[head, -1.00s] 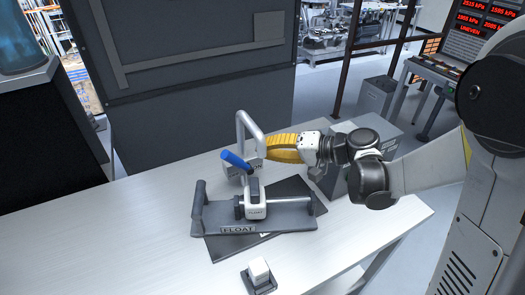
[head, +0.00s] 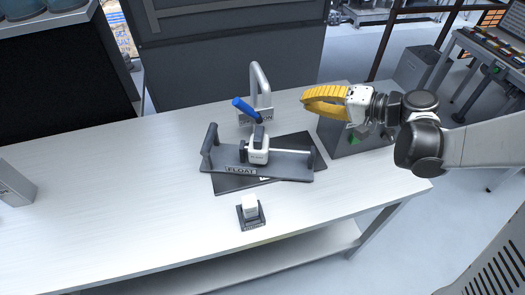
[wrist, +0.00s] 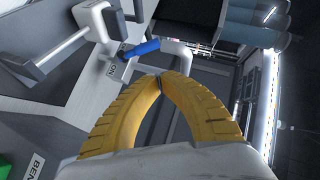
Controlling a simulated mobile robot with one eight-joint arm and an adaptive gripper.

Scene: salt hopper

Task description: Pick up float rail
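The float rail (head: 225,158), a dark grey base labelled FLOAT with a silver rod, lies on a dark mat on the white table. The rail shows in part at upper left in the wrist view (wrist: 30,72). My gripper (head: 304,99), with yellow ribbed fingers, is up and to the right of the rail, apart from it. Its fingertips meet in the wrist view (wrist: 160,80), with nothing visible between them.
A grey bent-pipe stand (head: 268,85) with a partly hidden label rises behind the rail. A small white block on a dark base (head: 250,210) stands in front. A grey box with a green button (head: 345,140) is at right. The table's left half is largely clear.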

